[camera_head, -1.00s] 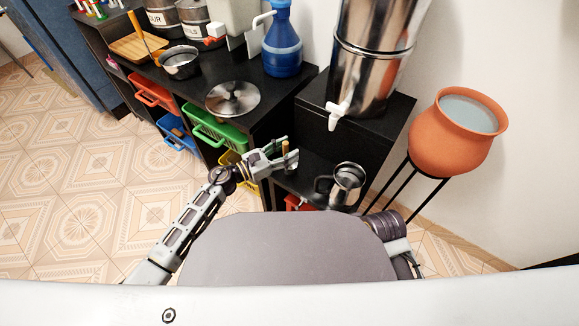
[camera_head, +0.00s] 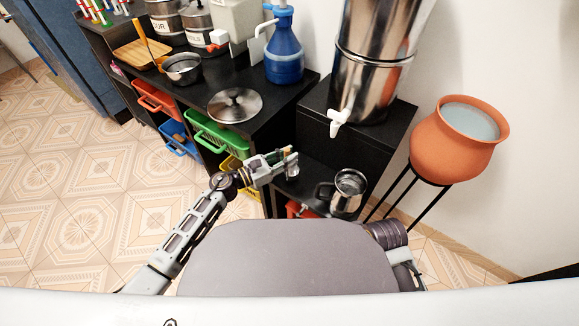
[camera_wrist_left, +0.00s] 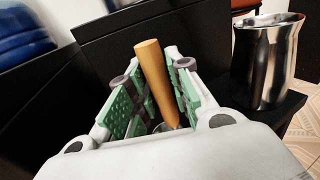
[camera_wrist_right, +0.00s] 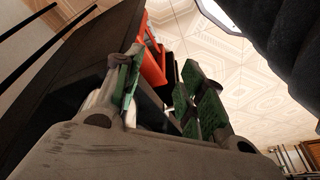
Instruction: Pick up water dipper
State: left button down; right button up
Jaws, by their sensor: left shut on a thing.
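The water dipper shows as a wooden handle (camera_wrist_left: 152,75) standing tilted between the fingers of my left gripper in the left wrist view. A small bit of metal shows at its lower end; the rest of the dipper is hidden. My left gripper (camera_head: 290,160) is shut on this handle, above the low black shelf; it also shows in the left wrist view (camera_wrist_left: 150,100). My right gripper (camera_wrist_right: 155,95) is open and empty in the right wrist view, with an orange bin beyond it. In the head view only part of my right arm shows.
A steel mug (camera_head: 348,190) stands on the low shelf, right of my left gripper. A large steel dispenser (camera_head: 372,70) with a white tap (camera_head: 338,120) stands above. A clay pot (camera_head: 452,140) is on the right. The counter holds a lid (camera_head: 235,105), pan (camera_head: 182,68) and blue jug (camera_head: 284,50).

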pick_arm(q)
jog(key=shift+r, duration=0.1)
jog(key=shift+r+p, duration=0.35)
jog(key=shift+r, duration=0.45)
jog(key=shift+r+p, duration=1.45)
jog(key=shift+r, duration=2.7)
pick_arm(e)
jog(key=shift+g, duration=0.4)
jog(key=shift+s+d+f, duration=0.1)
jog(key=shift+d+f, duration=0.15)
jog(key=shift+f, duration=1)
jog(key=shift+s+d+f, duration=0.1)
jog(key=shift+d+f, duration=0.1)
jog(key=shift+f, duration=1)
pick_arm(q)
jog(key=c, duration=1.8)
grip_release()
grip_shut()
